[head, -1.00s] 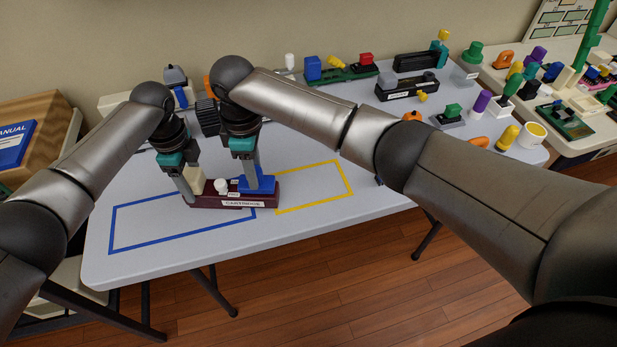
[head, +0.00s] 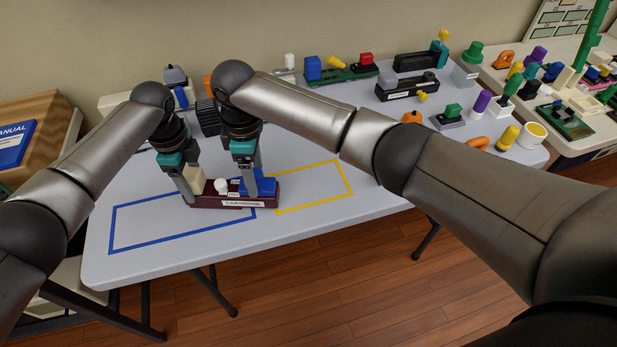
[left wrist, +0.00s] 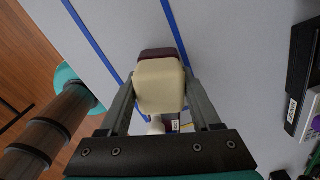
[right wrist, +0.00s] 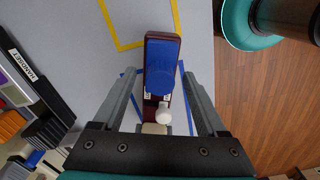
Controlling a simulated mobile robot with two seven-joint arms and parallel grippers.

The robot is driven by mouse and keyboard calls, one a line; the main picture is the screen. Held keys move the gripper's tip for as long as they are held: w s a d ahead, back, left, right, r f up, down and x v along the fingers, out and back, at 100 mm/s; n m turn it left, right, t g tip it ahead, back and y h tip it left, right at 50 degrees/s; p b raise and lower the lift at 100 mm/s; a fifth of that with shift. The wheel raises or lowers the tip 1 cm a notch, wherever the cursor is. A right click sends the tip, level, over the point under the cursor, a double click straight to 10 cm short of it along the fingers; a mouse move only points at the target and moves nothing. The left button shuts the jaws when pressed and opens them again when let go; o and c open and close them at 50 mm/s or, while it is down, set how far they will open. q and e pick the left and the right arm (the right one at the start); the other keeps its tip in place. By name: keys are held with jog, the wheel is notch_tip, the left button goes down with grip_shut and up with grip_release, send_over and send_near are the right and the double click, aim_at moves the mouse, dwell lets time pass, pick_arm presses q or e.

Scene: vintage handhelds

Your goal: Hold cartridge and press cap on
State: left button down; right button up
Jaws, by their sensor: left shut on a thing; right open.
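The maroon cartridge (head: 205,201) with a "CARTRIDGE" label lies on the table, its left part over the blue outline. A cream block (left wrist: 160,82) stands on its left end, a white knob (head: 221,185) near its middle, and a blue cap (right wrist: 163,60) on its right end. My left gripper (head: 190,188) is shut on the cream block, one finger on each side in the left wrist view. My right gripper (head: 250,180) is open, its fingers on either side of the blue cap with gaps in the right wrist view. Whether the cap is fully seated cannot be told.
The blue outline (head: 112,230) and the yellow outline (head: 350,180) mark the table. The table's front and right middle are clear. Several parts stand along the back, including a green board (head: 345,75) and a black case (head: 405,90). A second table stands at the right.

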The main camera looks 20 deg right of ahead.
aim_at(255, 173)
pick_arm(q)
jog(key=shift+s+f, duration=0.2)
jog(key=shift+f, duration=0.05)
pick_arm(e)
notch_tip(255, 173, up, 12)
dwell(0.3)
dwell(0.8)
pick_arm(q)
jog(key=c, duration=0.5)
grip_release()
jog(key=shift+c, duration=0.2)
jog(key=o, duration=0.5)
jog(key=shift+w+r, duration=0.15)
jog(key=shift+r, duration=0.15)
jog(key=shift+w+r, duration=0.1)
jog(key=shift+r, duration=3.6)
